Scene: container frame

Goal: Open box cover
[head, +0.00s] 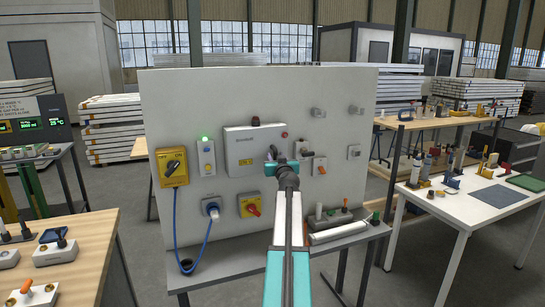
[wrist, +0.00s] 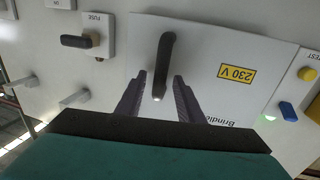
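The white box (head: 243,150) is mounted in the middle of the upright panel, and its cover looks shut. In the wrist view the cover (wrist: 205,50) appears upside down, with a yellow 230 V label and a black handle (wrist: 163,62). My gripper (wrist: 160,78) is open, with one dark finger on each side of the handle's end. Gaps show between the fingers and the handle. In the head view my gripper (head: 275,158) is in front of the right part of the box, and my arm hides part of the cover there.
A fuse switch (wrist: 85,41) and grey pegs sit beside the box. A yellow switch box (head: 172,167), a socket with a blue cable (head: 207,240) and a red-knob switch (head: 251,205) are on the panel (head: 335,90). A shelf with tools (head: 338,232) runs below.

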